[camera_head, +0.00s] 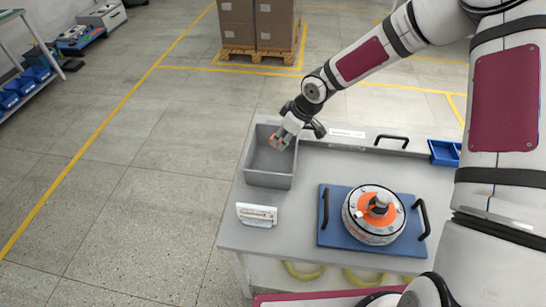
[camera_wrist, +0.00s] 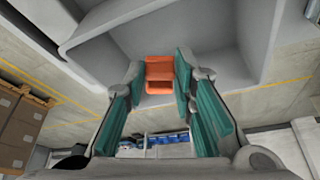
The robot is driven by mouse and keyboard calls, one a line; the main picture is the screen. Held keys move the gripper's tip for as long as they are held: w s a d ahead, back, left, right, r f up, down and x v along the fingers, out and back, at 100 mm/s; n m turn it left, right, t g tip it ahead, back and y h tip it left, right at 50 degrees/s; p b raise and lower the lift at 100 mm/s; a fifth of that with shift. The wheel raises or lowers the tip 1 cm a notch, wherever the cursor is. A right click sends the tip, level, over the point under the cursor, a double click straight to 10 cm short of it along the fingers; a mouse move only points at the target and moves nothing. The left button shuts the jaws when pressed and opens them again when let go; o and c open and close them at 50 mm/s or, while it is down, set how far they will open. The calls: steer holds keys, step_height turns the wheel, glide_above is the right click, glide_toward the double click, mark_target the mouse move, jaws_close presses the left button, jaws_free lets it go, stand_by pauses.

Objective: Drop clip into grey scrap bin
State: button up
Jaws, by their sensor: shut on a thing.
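The grey scrap bin (camera_head: 268,180) is an open box at the left end of the workbench. In the wrist view its grey wall (camera_wrist: 215,30) fills the upper part. My gripper (camera_head: 279,143) is over the bin's opening, pointing down. The clip is orange (camera_wrist: 159,74) and sits between my two green-padded fingers (camera_wrist: 160,90), which are shut on it. In the head view the clip shows as a small orange patch (camera_head: 277,142) at the fingertips. I cannot tell how far the clip is below the bin's rim.
On the workbench (camera_head: 300,215), a hub motor (camera_head: 374,215) with an orange ring sits on a blue plate (camera_head: 335,236) with black handles. A white label stand (camera_head: 257,214) is in front of the bin. A blue tray (camera_head: 444,153) is at the back right.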

steer(key=o, duration=0.9)
steer(key=v, duration=1.2)
steer(key=s+d+r+m+h, duration=0.6)
steer(key=s+d+r, duration=0.3)
steer(key=s+r, duration=0.5)
steer(key=s+r+m+t+y, duration=0.1)
steer(key=s+r+m, duration=0.1)
steer(key=s, duration=0.5)
steer(key=s+r+m+t+y, duration=0.1)
steer(key=s+r+m+t, duration=0.1)
steer(key=s+r, duration=0.3)
steer(key=s+d+m, duration=0.1)
steer(key=s, duration=0.1)
steer(key=shift+s+r, duration=0.25)
steer(key=shift+s, duration=0.15)
